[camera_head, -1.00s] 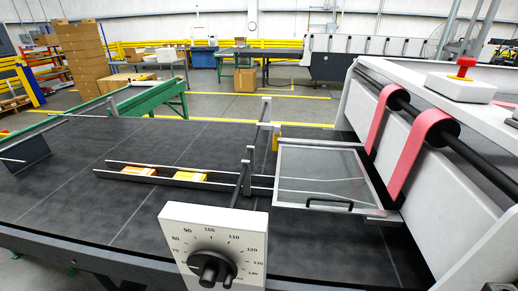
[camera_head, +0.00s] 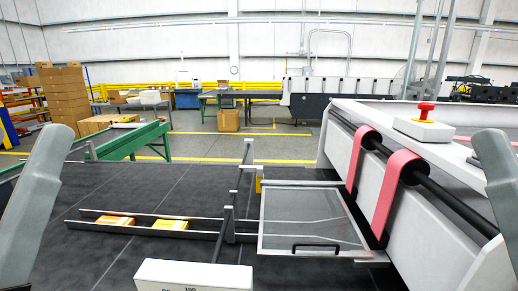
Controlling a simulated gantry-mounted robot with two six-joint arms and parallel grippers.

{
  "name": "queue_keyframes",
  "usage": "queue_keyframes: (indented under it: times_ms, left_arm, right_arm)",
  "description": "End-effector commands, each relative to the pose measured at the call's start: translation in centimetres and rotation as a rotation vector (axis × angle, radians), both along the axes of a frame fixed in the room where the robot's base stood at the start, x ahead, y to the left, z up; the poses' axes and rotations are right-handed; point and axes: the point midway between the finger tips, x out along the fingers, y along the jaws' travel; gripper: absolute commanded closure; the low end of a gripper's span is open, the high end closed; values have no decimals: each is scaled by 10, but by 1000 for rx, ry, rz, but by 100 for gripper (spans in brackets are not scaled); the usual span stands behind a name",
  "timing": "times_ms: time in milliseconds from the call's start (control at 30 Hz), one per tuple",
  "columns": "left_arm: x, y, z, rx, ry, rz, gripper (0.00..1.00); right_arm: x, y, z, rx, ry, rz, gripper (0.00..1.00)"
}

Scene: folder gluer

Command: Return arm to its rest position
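Grey arm links of mine show at both picture edges, the left one at the lower left and the right one at the far right. Neither gripper is in the picture, so their fingers cannot be seen. Below and between the arms lies the dark machine table (camera_head: 90,215). On it a metal guide channel (camera_head: 205,234) holds an orange-yellow piece (camera_head: 115,221) and a yellow piece (camera_head: 172,224). A clear guard panel with a black handle (camera_head: 315,247) lies flat right of the centre. No arm touches these things in view.
The white machine body (camera_head: 405,205) with pink belts (camera_head: 397,190) and a red emergency button (camera_head: 425,110) stands on the right. A white dial box (camera_head: 195,277) is at the bottom edge. Stacked cartons (camera_head: 63,98) and a green frame (camera_head: 130,142) are at the back left.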

Motion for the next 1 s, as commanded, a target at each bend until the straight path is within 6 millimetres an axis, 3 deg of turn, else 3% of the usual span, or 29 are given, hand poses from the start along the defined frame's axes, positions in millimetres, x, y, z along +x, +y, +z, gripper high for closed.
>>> queue_keyframes:
  times_ms: [33, 167, 600, 700, 800, 1000]
  left_arm:
    - [-1, 0, 45, -2, -4, -1, 28]
    - [-1, 0, 99, -3, -4, -2, 28]
    - [0, 0, 308, -4, -3, -2, 28]
    - [0, 0, 336, -4, -3, -2, 28]
    - [0, 0, 349, -4, -3, -2, 28]
    - [0, 0, 348, -4, -3, -2, 28]
  right_arm:
    - [-2, 0, 46, 0, -7, 0, 50]
    - [-2, 0, 100, 1, -9, 0, 50]
    - [-1, 0, 310, 0, -8, 0, 50]
    - [-1, 0, 338, 0, -8, 0, 50]
    - [-1, 0, 351, 0, -7, 0, 50]
    - [-1, 0, 349, 0, -7, 0, 50]
